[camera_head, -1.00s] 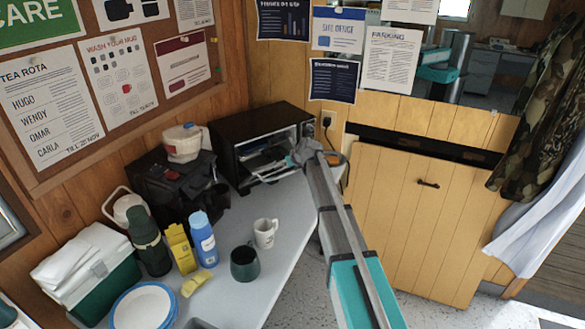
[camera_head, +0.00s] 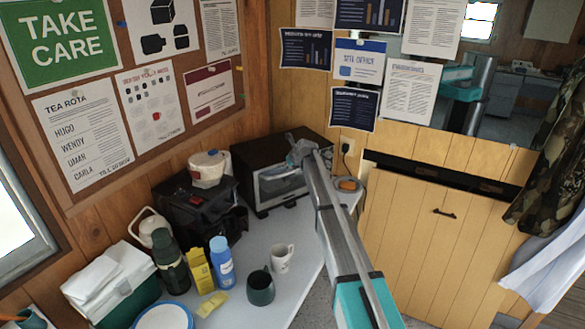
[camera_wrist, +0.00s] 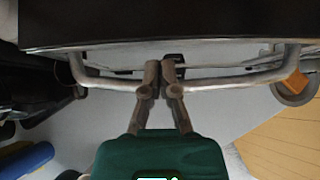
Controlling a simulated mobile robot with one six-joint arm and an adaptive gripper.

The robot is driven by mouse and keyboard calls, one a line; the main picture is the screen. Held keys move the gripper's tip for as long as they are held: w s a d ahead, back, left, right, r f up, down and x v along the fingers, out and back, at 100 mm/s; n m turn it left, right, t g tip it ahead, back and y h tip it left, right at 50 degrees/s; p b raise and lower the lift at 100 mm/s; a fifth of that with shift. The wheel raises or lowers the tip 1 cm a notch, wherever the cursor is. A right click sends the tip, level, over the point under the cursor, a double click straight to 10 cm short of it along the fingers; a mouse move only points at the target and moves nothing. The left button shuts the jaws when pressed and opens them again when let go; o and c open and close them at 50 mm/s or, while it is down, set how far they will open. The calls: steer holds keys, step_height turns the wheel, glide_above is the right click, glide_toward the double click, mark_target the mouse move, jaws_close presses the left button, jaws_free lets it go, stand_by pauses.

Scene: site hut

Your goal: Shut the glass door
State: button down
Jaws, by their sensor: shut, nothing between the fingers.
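A black mini oven (camera_head: 245,163) stands in the back corner of the counter. Its glass door (camera_head: 279,181) looks near upright in the head view; I cannot tell if it sits flush. In the wrist view the oven's dark body (camera_wrist: 160,22) fills the top, and the door's metal bar handle (camera_wrist: 108,86) runs across below it. My gripper (camera_head: 301,150) is at the oven's front, partly hiding the door's right side. In the wrist view my gripper (camera_wrist: 165,68) has its fingertips together, empty, at the middle of the handle, apparently against it.
A white mug (camera_head: 281,258), a dark green mug (camera_head: 260,288) and a blue bottle (camera_head: 221,262) stand nearer on the counter.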

stand_by(0.6)
steer(key=shift+s+d, duration=0.25)
steer(key=shift+s, duration=0.2)
step_height(320, 180, up, 10)
steer(key=p, duration=0.9)
steer(key=shift+w+f, duration=0.2)
steer(key=shift+f, duration=0.05)
steer(key=shift+a, duration=0.1)
